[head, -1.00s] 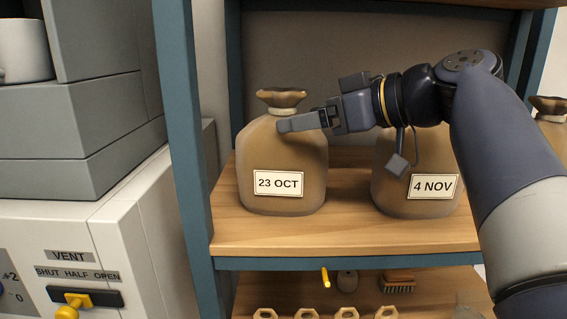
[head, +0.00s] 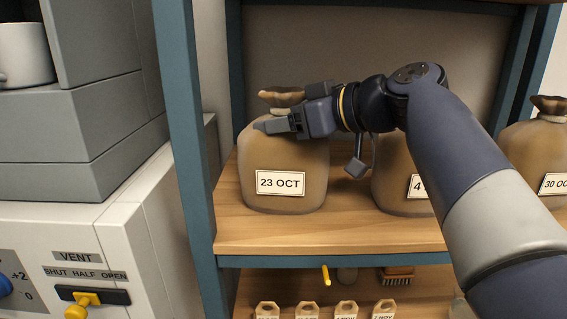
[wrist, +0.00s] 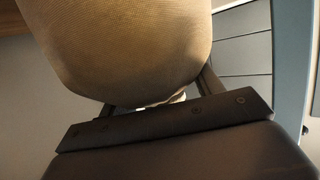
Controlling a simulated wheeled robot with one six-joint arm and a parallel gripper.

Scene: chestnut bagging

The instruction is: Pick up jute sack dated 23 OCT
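The jute sack labelled 23 OCT (head: 290,160) stands upright on the wooden shelf, with its tied neck and flared top partly behind my gripper. In the wrist view its tan body (wrist: 130,45) fills the top, and a bit of the pale neck shows between the fingers. My gripper (head: 286,107) is open at neck height. One finger is in front of the sack's shoulder and the other is behind, to the right of the neck. I see no finger pressed against the neck.
A second sack (head: 392,180) stands to the right, its label partly hidden by my arm. A sack labelled 30 OCT (head: 530,150) is farther right. A blue shelf post (head: 190,150) rises close on the left. Tags and a brush (head: 397,275) are on the lower shelf.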

